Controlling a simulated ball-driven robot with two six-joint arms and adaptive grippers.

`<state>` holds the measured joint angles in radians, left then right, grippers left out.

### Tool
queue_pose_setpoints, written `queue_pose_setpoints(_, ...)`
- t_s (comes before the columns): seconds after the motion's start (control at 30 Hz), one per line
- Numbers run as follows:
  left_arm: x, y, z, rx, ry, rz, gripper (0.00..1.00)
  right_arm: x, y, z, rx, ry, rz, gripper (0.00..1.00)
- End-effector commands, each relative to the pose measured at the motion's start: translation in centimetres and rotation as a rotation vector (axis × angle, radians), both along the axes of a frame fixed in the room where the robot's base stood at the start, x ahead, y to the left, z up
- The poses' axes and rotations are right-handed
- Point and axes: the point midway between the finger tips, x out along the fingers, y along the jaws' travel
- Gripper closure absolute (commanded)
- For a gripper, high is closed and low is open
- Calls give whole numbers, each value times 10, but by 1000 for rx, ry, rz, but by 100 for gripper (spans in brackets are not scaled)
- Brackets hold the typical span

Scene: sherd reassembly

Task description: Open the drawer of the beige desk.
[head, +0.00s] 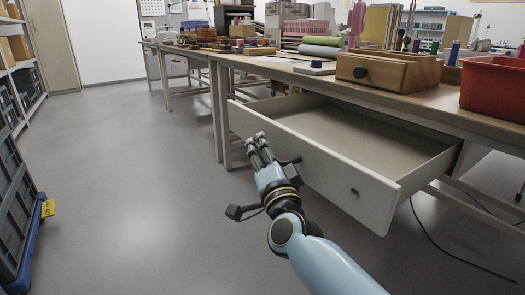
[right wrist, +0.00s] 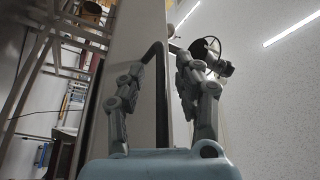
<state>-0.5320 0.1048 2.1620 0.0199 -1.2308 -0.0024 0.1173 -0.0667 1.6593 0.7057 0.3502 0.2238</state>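The beige desk (head: 225,120) runs along the right side of the head view. Its wide drawer (head: 345,140) is pulled far out, and its empty inside shows. A small dark fitting (head: 354,192) is on the drawer's pale front panel. My right gripper (head: 257,145) is by the left part of this panel. In the right wrist view its two fingers (right wrist: 160,85) are apart, with a pale panel and a dark bent bar showing between them. Whether they touch the bar I cannot tell. My left gripper is not in view.
A wooden box with a knob (head: 388,70) and a red bin (head: 493,88) stand on the desktop among other items. A dark cable (head: 440,245) lies on the floor at right. Shelving with crates (head: 15,200) is at left. The floor between is clear.

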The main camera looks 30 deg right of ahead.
Motion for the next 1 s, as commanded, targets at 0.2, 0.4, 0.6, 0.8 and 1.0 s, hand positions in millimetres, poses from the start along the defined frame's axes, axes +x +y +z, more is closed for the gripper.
queue_pose_setpoints(0.2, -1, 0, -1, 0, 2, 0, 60, -6, 1, -2, -1, 1, -1, 67)
queue_pose_setpoints(0.4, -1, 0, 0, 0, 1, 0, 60, -37, 9, -9, -1, 3, -1, 67)
queue_pose_setpoints(0.6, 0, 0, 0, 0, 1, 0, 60, -64, 16, -15, 0, 2, -1, 67)
queue_pose_setpoints(0.8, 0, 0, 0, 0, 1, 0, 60, -71, 19, -16, 0, 0, 0, 67)
queue_pose_setpoints(1.0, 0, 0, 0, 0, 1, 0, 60, -71, 18, -16, 0, 0, 0, 67)
